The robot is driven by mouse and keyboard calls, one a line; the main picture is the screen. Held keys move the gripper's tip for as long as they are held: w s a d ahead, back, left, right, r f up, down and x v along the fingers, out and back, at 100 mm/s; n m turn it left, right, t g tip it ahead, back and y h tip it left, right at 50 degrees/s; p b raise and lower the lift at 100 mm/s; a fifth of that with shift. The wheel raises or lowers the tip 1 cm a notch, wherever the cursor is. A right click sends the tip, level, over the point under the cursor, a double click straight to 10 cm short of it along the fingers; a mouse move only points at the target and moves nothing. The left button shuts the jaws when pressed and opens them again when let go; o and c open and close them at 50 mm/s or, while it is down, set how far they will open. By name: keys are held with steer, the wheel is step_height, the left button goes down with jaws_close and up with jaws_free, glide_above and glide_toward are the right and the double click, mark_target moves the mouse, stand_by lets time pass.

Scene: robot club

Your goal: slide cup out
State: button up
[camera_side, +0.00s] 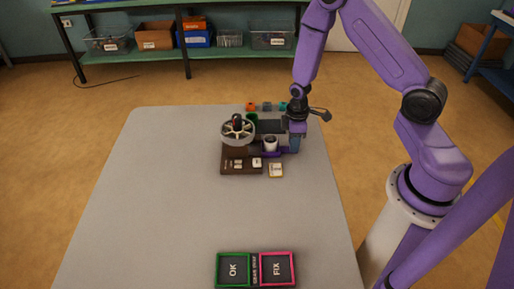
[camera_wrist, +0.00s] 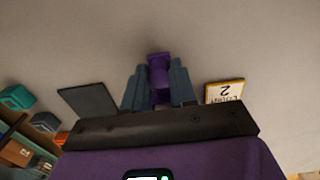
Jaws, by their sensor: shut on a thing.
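A small white cup with a dark top (camera_side: 270,144) stands at the right side of a brown board device (camera_side: 240,170) in the side view. A purple piece (camera_side: 272,153) runs below the cup toward my gripper (camera_side: 292,147). My gripper is low over the table at the device's right side. In the wrist view, the blue-grey fingers of my gripper (camera_wrist: 158,92) are shut on an upright purple part (camera_wrist: 159,72). I cannot tell whether it joins the purple piece below the cup. The cup is not visible in the wrist view.
A spoked wheel (camera_side: 237,129) stands on the device, with a green container (camera_side: 251,118) behind it. A dark plate (camera_side: 270,126) lies behind the cup. A small yellow-edged card (camera_side: 276,170) lies in front. OK (camera_side: 233,270) and FIX (camera_side: 277,269) trays sit at the near edge. The table's left is clear.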

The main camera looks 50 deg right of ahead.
steer(key=o, duration=0.6)
steer(key=shift+r, duration=3)
